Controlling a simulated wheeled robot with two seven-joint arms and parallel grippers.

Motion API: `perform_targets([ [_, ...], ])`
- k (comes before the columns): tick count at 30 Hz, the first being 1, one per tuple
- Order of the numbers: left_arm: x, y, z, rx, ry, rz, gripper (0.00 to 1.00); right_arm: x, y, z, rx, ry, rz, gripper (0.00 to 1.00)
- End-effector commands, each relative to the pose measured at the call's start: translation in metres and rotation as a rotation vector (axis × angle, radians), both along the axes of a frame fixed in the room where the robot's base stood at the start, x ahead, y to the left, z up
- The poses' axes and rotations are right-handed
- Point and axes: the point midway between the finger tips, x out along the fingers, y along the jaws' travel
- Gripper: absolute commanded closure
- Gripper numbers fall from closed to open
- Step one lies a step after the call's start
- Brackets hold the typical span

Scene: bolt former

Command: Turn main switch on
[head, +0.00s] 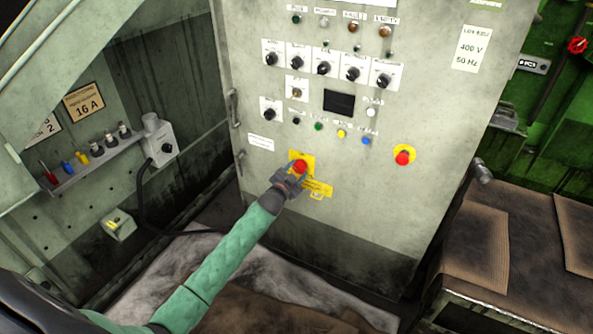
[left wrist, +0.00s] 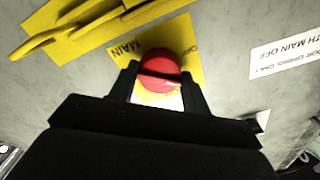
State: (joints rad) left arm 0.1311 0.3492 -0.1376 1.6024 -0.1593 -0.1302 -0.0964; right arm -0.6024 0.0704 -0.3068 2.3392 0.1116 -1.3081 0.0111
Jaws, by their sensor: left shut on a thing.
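The main switch (head: 300,167) is a red round knob on a yellow plate, low on the front of the grey-green control cabinet. My left gripper (head: 292,174) is at the knob, with its arm in a green sleeve coming from the lower left. In the left wrist view the red knob (left wrist: 160,72) sits between the two dark fingers, and a dark slot runs across its face. The gripper is shut on it. The yellow plate (left wrist: 125,47) behind reads MAIN, with other lettering partly hidden. My right gripper is not in view.
A yellow hasp-like piece (head: 318,188) sits right beside the switch. A shelf (head: 95,160) with small items is at left, padded benches at right.

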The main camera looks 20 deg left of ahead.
Motion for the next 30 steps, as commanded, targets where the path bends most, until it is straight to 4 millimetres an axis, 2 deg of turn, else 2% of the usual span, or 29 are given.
perform_targets([
  [3, 0.0000, -0.0003, 0.0003, 0.111, -0.008, -0.001, 0.75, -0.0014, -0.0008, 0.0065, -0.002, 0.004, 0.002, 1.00],
  [18, 0.0000, -0.0003, -0.0004, 0.580, -0.044, -0.002, 0.75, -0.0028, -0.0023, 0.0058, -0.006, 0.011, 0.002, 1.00],
  [30, -0.0002, -0.0005, -0.0010, 0.863, -0.065, -0.001, 0.75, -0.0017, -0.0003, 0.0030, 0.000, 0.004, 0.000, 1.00],
])
